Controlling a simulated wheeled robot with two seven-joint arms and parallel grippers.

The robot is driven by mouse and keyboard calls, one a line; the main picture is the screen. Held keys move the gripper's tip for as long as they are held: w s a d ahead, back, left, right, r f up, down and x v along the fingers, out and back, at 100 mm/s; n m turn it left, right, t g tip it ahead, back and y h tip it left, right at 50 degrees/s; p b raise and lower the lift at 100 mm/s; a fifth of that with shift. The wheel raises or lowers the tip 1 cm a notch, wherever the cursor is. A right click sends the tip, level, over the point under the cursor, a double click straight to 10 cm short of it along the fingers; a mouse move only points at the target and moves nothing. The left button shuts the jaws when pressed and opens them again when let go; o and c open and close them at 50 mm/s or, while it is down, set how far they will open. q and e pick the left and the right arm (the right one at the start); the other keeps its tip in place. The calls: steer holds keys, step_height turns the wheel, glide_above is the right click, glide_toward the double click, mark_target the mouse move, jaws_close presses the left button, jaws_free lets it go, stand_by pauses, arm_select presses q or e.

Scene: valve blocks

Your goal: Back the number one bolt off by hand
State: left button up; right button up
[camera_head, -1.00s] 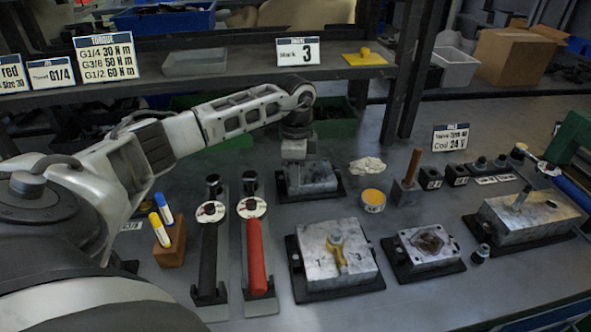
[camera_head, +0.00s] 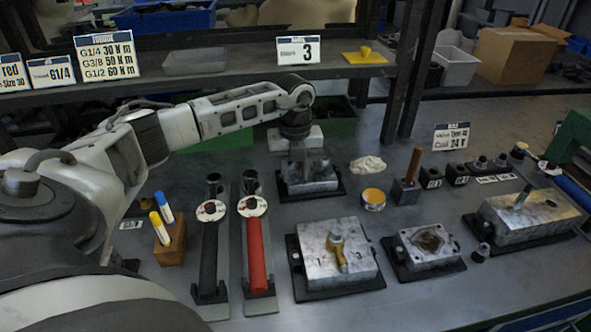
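My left gripper (camera_head: 304,166) reaches in from the left and points straight down over a grey metal block (camera_head: 325,187) on a dark base at the back middle. Its fingers are at the top of this block. They hide whatever bolt is between or under them, and I cannot tell whether they are closed on it. A larger block (camera_head: 315,268) in front carries a brass-coloured fitting (camera_head: 337,250) and printed numbers, with 1 and 3 readable. My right gripper does not show.
Black (camera_head: 209,250) and red-handled (camera_head: 256,258) tools lie left of the larger block. A pen holder (camera_head: 171,243) stands further left. A yellow tin (camera_head: 373,198), a smaller block (camera_head: 420,260) and a long block (camera_head: 520,222) are to the right. A shelf (camera_head: 215,70) runs behind the arm.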

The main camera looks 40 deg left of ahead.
arm_select(q)
steer(key=m, duration=0.2)
steer(key=shift+m, duration=0.4)
steer(key=shift+s+a, duration=0.1)
jaws_close()
steer(key=n, duration=0.5)
steer(key=shift+n, duration=0.3)
steer(key=n, duration=1.1)
steer(key=shift+w, duration=0.3)
steer(key=n, duration=0.5)
